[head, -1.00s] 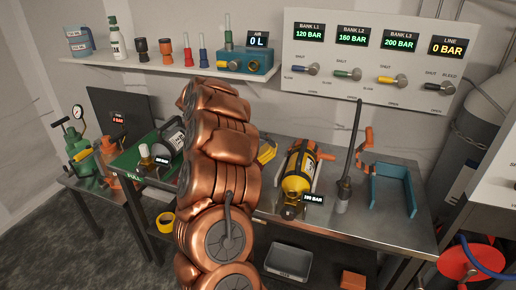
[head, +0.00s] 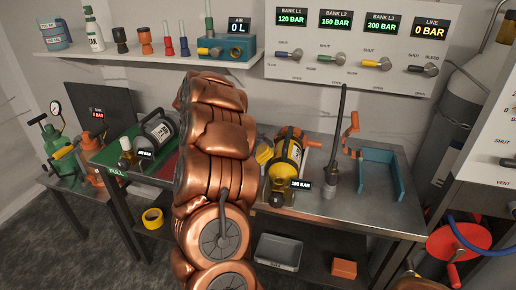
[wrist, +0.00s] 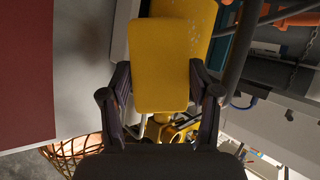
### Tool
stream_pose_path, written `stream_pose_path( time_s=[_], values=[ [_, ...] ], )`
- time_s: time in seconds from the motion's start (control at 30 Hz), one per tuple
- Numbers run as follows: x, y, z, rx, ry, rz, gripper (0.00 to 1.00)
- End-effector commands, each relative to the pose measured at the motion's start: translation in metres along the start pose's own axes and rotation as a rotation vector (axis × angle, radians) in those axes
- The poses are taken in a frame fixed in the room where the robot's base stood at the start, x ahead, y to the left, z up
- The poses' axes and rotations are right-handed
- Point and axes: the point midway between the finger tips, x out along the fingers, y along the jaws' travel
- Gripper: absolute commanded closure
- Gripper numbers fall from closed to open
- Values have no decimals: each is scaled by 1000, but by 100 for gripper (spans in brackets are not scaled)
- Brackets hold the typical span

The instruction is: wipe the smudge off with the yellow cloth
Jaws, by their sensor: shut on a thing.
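The yellow cloth (wrist: 160,65) looks like a flat, rounded pad in the wrist view. My gripper (wrist: 160,82) is shut on it, one finger at each side. In the head view the cloth (head: 264,152) shows just right of my copper arm, which hides my gripper there. It appears beside the yellow cylinder (head: 284,172) on the steel bench (head: 355,210). In the wrist view the cylinder (wrist: 200,22) is behind the cloth; I cannot tell whether they touch. I cannot make out the smudge; pale specks show on the cylinder.
An upright black lever (head: 339,135), an orange clamp-like part (head: 351,137) and a blue bracket (head: 400,175) stand right of the cylinder. A valve panel (head: 350,50) is on the wall. The bench's front right is clear.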

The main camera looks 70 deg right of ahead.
Motion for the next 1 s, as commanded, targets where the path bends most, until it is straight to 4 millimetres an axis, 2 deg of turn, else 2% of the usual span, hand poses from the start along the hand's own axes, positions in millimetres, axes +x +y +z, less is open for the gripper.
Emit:
stream_pose_path(
  time_s=[1.0],
  values=[
    [7, 0, -3, 0, 0, -1, 76]
  ],
)
